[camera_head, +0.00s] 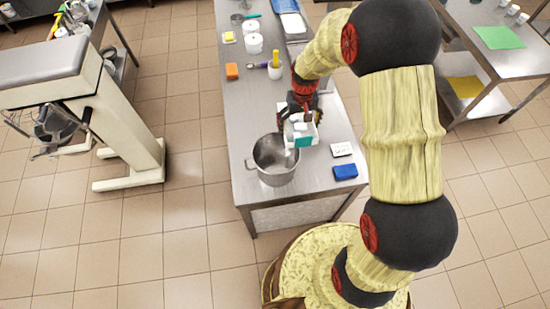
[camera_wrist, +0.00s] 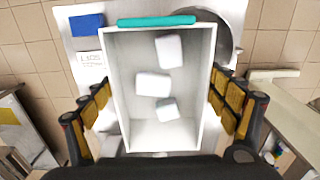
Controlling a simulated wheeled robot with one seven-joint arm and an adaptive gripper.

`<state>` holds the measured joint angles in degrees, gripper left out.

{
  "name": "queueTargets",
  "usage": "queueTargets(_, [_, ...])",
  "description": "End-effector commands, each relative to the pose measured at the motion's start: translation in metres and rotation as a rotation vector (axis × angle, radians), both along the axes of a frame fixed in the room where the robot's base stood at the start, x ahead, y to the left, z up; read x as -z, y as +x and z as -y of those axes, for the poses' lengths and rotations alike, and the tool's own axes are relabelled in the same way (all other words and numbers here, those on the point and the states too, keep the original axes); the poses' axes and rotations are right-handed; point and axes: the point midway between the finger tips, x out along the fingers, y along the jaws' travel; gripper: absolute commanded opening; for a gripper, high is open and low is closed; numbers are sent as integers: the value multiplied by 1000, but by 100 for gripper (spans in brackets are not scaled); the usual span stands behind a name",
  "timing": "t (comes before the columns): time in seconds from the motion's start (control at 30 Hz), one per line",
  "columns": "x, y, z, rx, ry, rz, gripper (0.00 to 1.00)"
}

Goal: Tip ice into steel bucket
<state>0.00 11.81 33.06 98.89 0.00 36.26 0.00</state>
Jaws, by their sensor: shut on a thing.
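My gripper (camera_head: 303,106) is shut on a white, open-topped ice bin (camera_wrist: 121,118) with a teal strip along one edge. In the wrist view the fingers press on the bin's two sides, and three white ice cubes (camera_wrist: 153,84) lie inside it. In the head view the bin (camera_head: 299,128) hangs over the right rim of the steel bucket (camera_head: 260,150), which stands on the near end of the table. Something pale shows at the bucket's right inner side. Behind the bin, the bucket's rim (camera_wrist: 238,42) partly shows in the wrist view. The bin's exact tilt is unclear.
A blue block (camera_head: 345,171) and a white labelled card (camera_head: 341,149) lie right of the bucket on the steel table (camera_head: 245,108). A machine (camera_head: 115,115) stands left across open floor.

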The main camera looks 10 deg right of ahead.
Motion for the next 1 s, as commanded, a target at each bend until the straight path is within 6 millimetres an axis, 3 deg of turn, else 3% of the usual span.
queueTargets(0.17, [10, -3, 0, -54, 5, 8, 59])
queueTargets(0.6, [85, -31, 4, -628, 47, 86, 59])
queueTargets(1.0, [124, -49, 5, -1005, 75, 134, 59])
